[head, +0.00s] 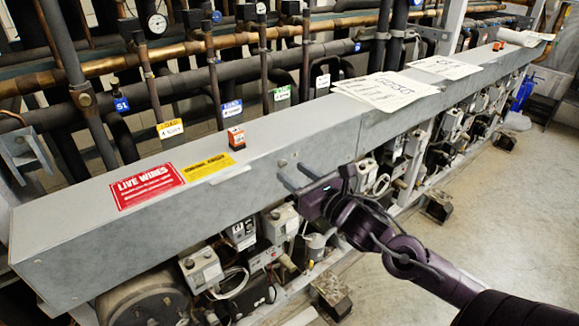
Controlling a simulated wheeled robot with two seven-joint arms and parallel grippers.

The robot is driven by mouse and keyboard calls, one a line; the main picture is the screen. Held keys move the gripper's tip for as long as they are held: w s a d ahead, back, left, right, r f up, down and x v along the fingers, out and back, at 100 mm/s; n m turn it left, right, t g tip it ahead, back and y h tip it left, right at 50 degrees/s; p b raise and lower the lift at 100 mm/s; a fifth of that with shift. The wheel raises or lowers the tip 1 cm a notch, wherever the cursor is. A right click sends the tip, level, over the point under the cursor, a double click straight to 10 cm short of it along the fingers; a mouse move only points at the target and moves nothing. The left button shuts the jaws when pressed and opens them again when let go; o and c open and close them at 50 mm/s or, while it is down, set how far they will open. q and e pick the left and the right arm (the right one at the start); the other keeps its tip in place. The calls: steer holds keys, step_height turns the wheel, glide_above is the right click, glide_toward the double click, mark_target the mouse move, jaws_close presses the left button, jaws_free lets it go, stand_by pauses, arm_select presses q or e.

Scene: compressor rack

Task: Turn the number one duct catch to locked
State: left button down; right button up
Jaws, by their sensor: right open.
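A long grey metal duct (330,136) runs from the lower left to the upper right. A small round fitting (283,162) sits on the duct near its front edge; it may be the number one catch, but it is too small to read its position. My right gripper (294,173) reaches in from the lower right. Its two dark fingers are apart with nothing between them, and their tips are close to this fitting. I cannot tell whether they touch the duct. My left gripper is not in view.
Paper sheets (386,91) lie farther along. Pipes with gauges stand behind; electrical boxes and cables crowd below.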

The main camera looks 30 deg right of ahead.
mark_target(278, 163)
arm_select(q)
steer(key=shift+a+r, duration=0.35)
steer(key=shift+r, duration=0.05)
arm_select(e)
steer(key=shift+w, duration=1.2)
jaws_close()
